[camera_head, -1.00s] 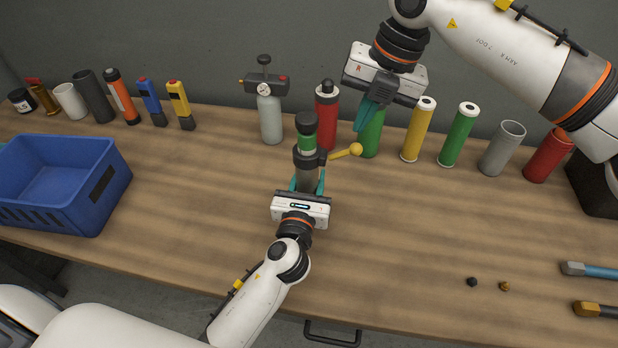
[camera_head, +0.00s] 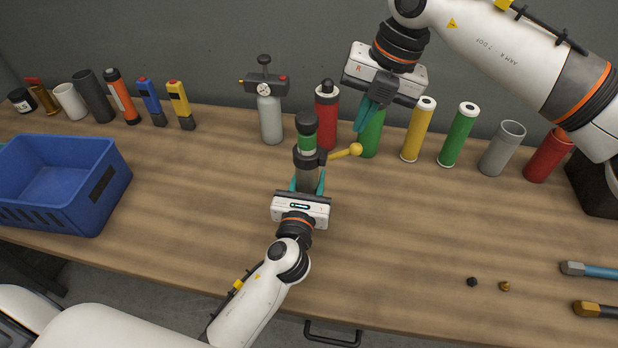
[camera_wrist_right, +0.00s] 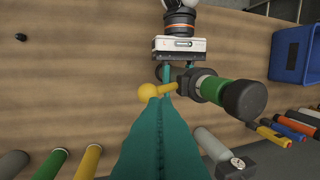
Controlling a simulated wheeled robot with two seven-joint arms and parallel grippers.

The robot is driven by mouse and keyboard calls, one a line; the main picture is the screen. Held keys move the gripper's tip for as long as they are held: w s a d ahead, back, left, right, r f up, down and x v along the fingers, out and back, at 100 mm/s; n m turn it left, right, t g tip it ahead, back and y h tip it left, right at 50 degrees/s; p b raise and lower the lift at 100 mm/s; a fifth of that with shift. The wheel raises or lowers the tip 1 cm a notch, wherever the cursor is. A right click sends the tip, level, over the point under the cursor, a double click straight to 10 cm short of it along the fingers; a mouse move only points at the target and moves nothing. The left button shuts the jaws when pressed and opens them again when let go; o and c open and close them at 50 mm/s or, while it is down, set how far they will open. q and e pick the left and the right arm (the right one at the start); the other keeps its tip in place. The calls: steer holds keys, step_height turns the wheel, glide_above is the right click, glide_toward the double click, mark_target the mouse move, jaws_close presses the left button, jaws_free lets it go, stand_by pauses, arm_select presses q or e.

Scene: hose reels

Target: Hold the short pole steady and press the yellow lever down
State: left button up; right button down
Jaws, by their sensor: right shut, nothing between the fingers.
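The short pole (camera_head: 307,144) stands upright on the table, dark with a green band and a black cap. It also shows in the right wrist view (camera_wrist_right: 212,90). My left gripper (camera_head: 307,182) is shut on its lower part, one teal finger on each side. The yellow lever (camera_head: 341,153) sticks out to the right from the pole's collar and ends in a ball, slightly raised. My right gripper (camera_head: 361,128) is shut and empty, above and behind the lever's ball. In the right wrist view its fingertips (camera_wrist_right: 159,101) overlap the lever (camera_wrist_right: 150,91); contact is unclear.
Behind the pole stand a grey sprayer bottle (camera_head: 270,117), a red bottle (camera_head: 327,115) and a green cylinder (camera_head: 371,139). A yellow tube (camera_head: 417,132) is farther right. A blue crate (camera_head: 100,207) is at the left. The front middle of the table is mostly clear.

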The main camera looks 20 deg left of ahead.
mark_target(360, 145)
arm_select(q)
steer(key=shift+d, duration=0.1)
arm_select(e)
steer(key=shift+f, duration=3.4)
steer(key=shift+r, duration=0.1)
steer(key=shift+r, duration=4.35)
